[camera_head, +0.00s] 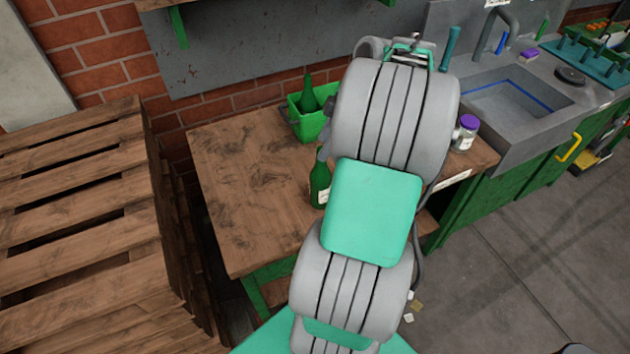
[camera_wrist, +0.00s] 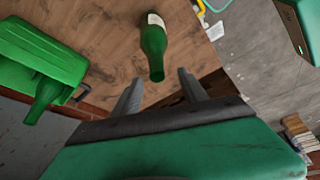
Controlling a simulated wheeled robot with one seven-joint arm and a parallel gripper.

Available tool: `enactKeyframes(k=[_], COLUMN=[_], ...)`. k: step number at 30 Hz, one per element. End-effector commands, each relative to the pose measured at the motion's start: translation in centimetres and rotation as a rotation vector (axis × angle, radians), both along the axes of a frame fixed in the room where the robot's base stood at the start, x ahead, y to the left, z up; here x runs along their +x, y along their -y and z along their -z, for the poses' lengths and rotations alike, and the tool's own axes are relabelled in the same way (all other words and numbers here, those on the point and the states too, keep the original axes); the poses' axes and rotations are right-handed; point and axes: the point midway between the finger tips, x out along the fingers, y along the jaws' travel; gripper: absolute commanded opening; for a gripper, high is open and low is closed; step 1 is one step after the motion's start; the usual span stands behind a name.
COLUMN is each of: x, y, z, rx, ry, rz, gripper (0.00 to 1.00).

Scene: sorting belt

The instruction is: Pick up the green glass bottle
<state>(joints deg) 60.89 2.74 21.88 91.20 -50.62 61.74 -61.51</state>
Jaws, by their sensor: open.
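A green glass bottle (camera_head: 320,182) with a pale label stands upright on the wooden table (camera_head: 245,190); my arm partly hides it in the head view. In the wrist view the same bottle (camera_wrist: 153,42) shows just ahead of my gripper (camera_wrist: 160,76). The gripper's two fingers are apart and nothing is held between them. The near end of the bottle appears in line with the gap, close to the fingertips. A second green bottle (camera_head: 309,97) is in a green bin (camera_head: 306,124) at the back of the table.
A jar with a purple lid (camera_head: 466,133) stands at the table's right end. A sink (camera_head: 515,108) adjoins on the right. A stack of wooden pallets (camera_head: 75,200) is at the left, and a brick wall (camera_head: 95,52) is behind. The table's left part is clear.

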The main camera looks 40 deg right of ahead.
Motion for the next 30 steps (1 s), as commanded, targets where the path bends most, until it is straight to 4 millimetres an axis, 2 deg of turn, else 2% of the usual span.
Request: enactKeyframes(k=[12, 20, 30], x=[1.8, 1.9, 2.0], y=[-1.1, -1.2, -1.3], z=[5.9, 6.6, 6.6], rx=[0.002, -0.001, -0.001], ry=[-0.002, 0.000, -0.001], rz=[0.013, 0.012, 0.010], gripper=[0.51, 0.51, 0.23])
